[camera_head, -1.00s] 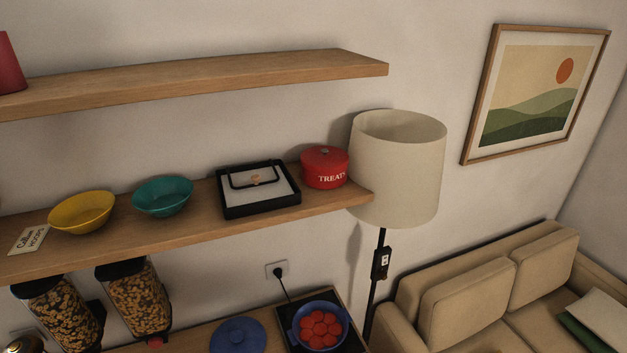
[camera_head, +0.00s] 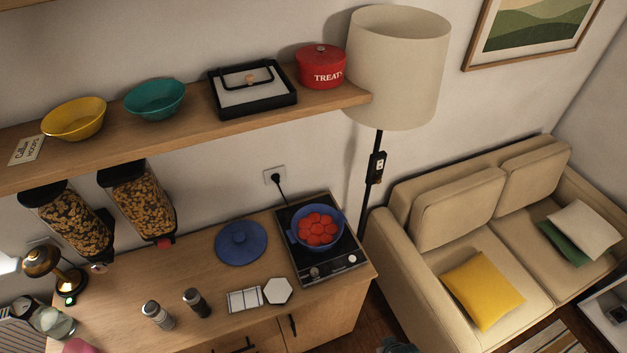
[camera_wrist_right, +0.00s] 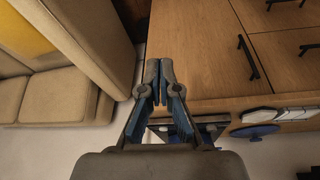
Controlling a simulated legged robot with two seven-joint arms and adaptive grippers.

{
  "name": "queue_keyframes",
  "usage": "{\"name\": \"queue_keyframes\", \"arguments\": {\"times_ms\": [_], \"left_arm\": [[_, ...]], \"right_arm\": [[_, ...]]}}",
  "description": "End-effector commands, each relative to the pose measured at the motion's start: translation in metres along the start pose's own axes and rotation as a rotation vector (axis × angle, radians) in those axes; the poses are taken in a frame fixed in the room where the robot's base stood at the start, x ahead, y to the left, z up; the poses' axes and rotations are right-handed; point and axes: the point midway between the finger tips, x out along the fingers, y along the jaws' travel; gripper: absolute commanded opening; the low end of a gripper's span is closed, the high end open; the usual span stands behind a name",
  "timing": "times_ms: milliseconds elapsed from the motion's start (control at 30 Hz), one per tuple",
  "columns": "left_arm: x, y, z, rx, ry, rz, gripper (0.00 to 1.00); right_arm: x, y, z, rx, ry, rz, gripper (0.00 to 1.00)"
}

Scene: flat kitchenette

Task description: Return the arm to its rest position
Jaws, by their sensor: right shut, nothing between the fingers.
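My right gripper (camera_wrist_right: 160,82) shows in the right wrist view. Its two fingers meet at the tips and hold nothing. It is in front of the wooden cabinet (camera_wrist_right: 205,60), with the beige sofa (camera_wrist_right: 60,95) on the left side of that view. In the head view, a small dark grey piece at the bottom edge looks like part of my right arm. My left gripper is in neither view.
In the head view, the counter (camera_head: 195,270) carries a hob (camera_head: 335,266) with a blue pot (camera_head: 317,227) of red pieces, a blue lid (camera_head: 241,242) and two shakers. A floor lamp (camera_head: 397,70) stands between the counter and the sofa (camera_head: 440,215).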

Motion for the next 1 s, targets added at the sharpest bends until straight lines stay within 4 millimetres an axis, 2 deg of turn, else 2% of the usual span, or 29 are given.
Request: {"name": "queue_keyframes", "arguments": {"times_ms": [33,267,367,467,567,600,667,700,833,900,1000], "left_arm": [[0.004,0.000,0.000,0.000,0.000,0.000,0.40],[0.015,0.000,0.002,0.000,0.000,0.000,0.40],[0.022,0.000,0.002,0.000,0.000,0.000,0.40],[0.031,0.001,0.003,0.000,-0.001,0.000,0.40],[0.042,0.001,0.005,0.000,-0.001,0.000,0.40],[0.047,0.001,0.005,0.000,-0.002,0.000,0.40],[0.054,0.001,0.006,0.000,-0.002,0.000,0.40],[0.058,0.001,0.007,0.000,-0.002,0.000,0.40],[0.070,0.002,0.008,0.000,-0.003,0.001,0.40],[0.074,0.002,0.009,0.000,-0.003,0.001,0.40],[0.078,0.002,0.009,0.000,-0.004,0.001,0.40]], "right_arm": [[0.017,-0.001,0.003,-0.001,-0.008,-0.002,0.00],[0.095,-0.005,0.023,-0.005,-0.037,-0.008,0.00],[0.138,-0.007,0.040,-0.008,-0.054,-0.011,0.00],[0.191,-0.011,0.067,-0.012,-0.075,-0.015,0.00],[0.252,-0.014,0.110,-0.017,-0.104,-0.018,0.00],[0.275,-0.015,0.131,-0.019,-0.116,-0.019,0.00],[0.306,-0.017,0.163,-0.023,-0.132,-0.021,0.00],[0.324,-0.018,0.185,-0.026,-0.143,-0.023,0.00],[0.362,-0.019,0.253,-0.034,-0.174,-0.026,0.00],[0.373,-0.019,0.283,-0.037,-0.186,-0.027,0.00],[0.381,-0.019,0.312,-0.041,-0.197,-0.028,0.00]]}}
